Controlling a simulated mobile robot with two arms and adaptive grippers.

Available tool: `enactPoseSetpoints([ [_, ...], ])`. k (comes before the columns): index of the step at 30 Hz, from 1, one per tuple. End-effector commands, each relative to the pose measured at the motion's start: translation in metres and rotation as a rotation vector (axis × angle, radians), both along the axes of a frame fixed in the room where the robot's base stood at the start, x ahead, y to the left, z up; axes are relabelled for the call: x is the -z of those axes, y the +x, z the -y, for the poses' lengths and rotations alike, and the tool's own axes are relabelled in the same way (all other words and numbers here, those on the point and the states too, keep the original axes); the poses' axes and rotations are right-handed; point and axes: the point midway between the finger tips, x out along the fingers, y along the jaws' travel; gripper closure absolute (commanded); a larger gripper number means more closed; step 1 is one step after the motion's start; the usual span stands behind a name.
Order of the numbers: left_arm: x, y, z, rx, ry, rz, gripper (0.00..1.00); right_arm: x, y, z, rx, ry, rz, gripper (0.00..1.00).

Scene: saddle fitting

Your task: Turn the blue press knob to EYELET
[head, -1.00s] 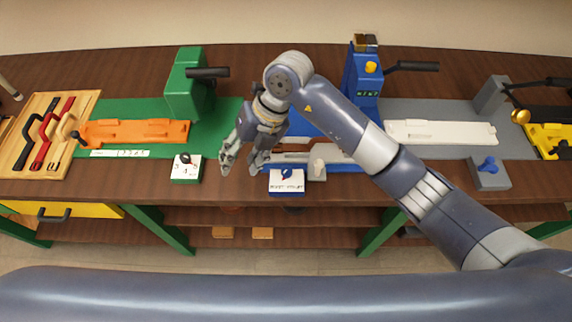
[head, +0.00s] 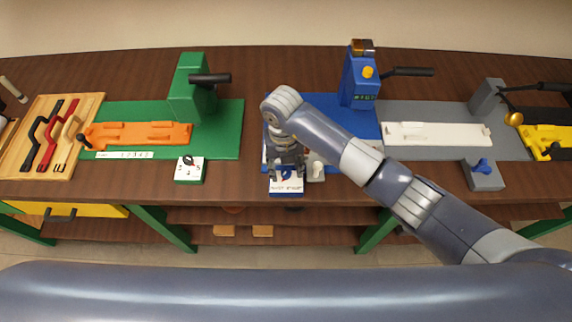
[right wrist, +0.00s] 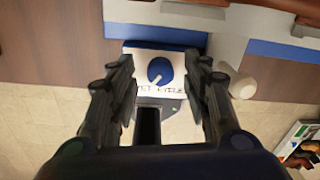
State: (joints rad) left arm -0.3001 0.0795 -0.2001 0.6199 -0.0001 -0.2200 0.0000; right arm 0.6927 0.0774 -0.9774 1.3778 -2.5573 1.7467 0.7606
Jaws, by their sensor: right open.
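The blue press knob (right wrist: 159,71) is a round blue dial with a white pointer line, on a white-topped box (head: 286,187) at the front of the blue station. In the right wrist view the pointer slants to the lower left, above lettering that is only partly readable. My right gripper (right wrist: 160,85) is open, with one finger on each side of the knob in that view. In the head view the right gripper (head: 287,172) is just above the box and hides part of the knob. Contact with the knob cannot be told. My left gripper is out of view.
A cream peg (head: 316,170) stands close to the right of the knob box. The blue press (head: 360,80) with its dark lever is behind. A green-station dial box (head: 189,170) is to the left, and a grey box with a blue knob (head: 484,168) to the right.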

Motion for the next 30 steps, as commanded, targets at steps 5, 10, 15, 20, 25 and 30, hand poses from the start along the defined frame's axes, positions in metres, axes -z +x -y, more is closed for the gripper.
enactPoseSetpoints([
  [5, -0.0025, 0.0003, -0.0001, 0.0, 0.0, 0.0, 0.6, 0.0089, -0.0004, 0.0003, -0.002, 0.0, 0.0, 0.55],
  [10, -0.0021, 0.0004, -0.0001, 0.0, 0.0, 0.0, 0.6, 0.0095, -0.0002, 0.0003, -0.002, 0.0, 0.0, 0.55],
  [15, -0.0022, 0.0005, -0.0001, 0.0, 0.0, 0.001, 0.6, 0.0092, -0.0002, 0.0003, -0.002, 0.0, 0.0, 0.8],
  [20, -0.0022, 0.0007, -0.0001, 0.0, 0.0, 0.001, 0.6, 0.0091, -0.0002, 0.0003, -0.001, 0.0, 0.0, 1.0],
  [25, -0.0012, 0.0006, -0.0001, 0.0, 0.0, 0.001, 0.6, 0.0094, -0.0001, 0.0004, -0.008, 0.0, 0.001, 1.0],
  [30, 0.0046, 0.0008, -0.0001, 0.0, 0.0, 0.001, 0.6, 0.0103, 0.0005, 0.0008, -0.048, -0.002, 0.003, 1.0],
])
